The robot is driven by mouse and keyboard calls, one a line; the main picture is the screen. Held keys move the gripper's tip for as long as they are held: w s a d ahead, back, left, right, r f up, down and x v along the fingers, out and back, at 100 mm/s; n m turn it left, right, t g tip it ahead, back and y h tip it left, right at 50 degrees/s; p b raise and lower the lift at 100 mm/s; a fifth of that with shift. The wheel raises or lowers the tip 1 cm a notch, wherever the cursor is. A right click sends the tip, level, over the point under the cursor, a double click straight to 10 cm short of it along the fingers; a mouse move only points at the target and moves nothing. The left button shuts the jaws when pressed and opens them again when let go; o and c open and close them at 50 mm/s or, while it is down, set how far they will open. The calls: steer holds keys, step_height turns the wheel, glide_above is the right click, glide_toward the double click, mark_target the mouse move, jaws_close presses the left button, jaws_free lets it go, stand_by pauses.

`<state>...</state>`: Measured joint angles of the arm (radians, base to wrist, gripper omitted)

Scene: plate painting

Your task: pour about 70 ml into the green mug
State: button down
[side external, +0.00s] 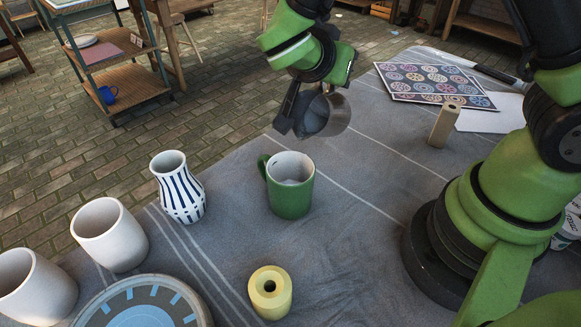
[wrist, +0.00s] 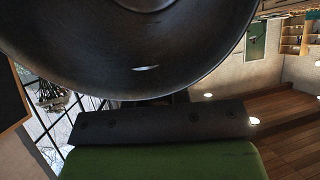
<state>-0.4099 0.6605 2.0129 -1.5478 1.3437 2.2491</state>
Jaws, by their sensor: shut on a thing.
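The green mug (side external: 290,198) stands upright on the grey cloth, its handle to the left and its inside pale. Whether liquid is in it I cannot tell. My gripper (side external: 301,112) is shut on a grey metal cup (side external: 336,116) and holds it above the mug, apart from it. The cup looks tipped over, its open mouth facing toward the camera and down. No stream shows between cup and mug. In the wrist view the cup's dark rounded side (wrist: 130,65) fills the top; its contents are hidden there.
A blue-striped vase (side external: 180,190), white cups (side external: 110,236) and a round plate on a turntable (side external: 145,303) stand at left. A yellow cylinder (side external: 270,292) is in front, a tan block (side external: 444,125) and patterned sheet (side external: 432,84) at right. The cloth around the mug is clear.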

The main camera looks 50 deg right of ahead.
steer(key=shift+w+d+f+y, duration=0.1)
steer(key=shift+d+f+y, duration=0.1)
steer(key=shift+f+y, duration=0.15)
stand_by(1.6)
steer(key=shift+d+f+y, duration=0.35)
steer(key=shift+f+y, duration=0.15)
steer(key=shift+y, duration=0.05)
steer(key=shift+w+d+f+g+y, duration=0.3)
steer(key=shift+d+f+g+y, duration=0.1)
steer(key=shift+d+f+y, duration=0.95)
steer(key=shift+w+d+f+g+y, duration=0.35)
steer(key=shift+d+f+y, duration=0.35)
steer(key=shift+f+y, duration=0.7)
steer(key=shift+w+d+f+g+y, duration=0.35)
steer(key=shift+d+f+y, duration=0.65)
steer(key=shift+f, duration=0.8)
steer(key=shift+d+f+g+y+b, duration=0.2)
steer(key=shift+d+f+y, duration=0.1)
steer(key=shift+f+y, duration=0.2)
steer(key=shift+d+f+g+y+b, duration=0.1)
steer(key=shift+d+f+g+y, duration=0.15)
steer(key=shift+f+y, duration=0.2)
steer(key=shift+d, duration=0.1)
